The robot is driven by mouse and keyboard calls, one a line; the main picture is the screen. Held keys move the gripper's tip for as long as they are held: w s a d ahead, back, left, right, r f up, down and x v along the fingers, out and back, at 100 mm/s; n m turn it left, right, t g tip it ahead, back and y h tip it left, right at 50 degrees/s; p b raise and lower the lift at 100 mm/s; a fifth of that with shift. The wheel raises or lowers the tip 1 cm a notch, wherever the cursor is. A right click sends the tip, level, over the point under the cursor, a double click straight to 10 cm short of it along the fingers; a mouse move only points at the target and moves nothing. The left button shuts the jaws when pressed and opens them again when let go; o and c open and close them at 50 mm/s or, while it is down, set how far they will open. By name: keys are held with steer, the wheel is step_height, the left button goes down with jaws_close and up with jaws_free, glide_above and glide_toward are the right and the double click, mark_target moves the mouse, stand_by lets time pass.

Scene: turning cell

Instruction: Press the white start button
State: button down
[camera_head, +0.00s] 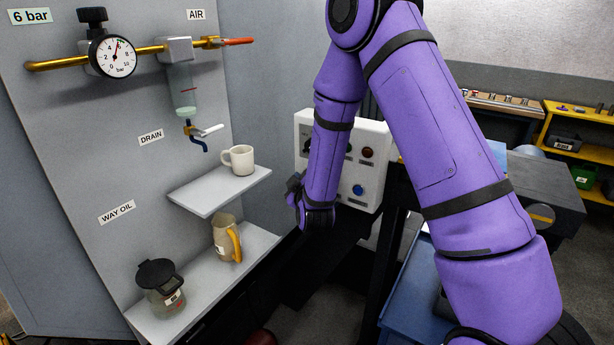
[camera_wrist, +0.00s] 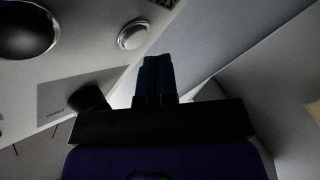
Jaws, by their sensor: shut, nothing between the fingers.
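The white control box (camera_head: 374,134) stands behind my arm in the head view. It carries a red button (camera_head: 367,152) and a blue button (camera_head: 358,190); my forearm hides part of its face. In the wrist view a round, pale button with a light rim (camera_wrist: 133,35), which looks like the white start button, sits on the panel (camera_wrist: 85,45). In the head view my gripper is mostly dark and partly hidden.
A large dark round control (camera_wrist: 27,30) and a dark knob (camera_wrist: 88,98) are near the pale button. Left of the box, a shelf holds a white mug (camera_head: 239,159); a lower shelf holds a jug (camera_head: 226,238) and a lidded jar (camera_head: 163,289). A pressure gauge (camera_head: 116,56) hangs above.

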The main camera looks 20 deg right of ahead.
steer(key=shift+w+d, duration=0.1)
stand_by(0.6)
steer(key=shift+w+d, duration=0.15)
steer(key=shift+d, duration=0.1)
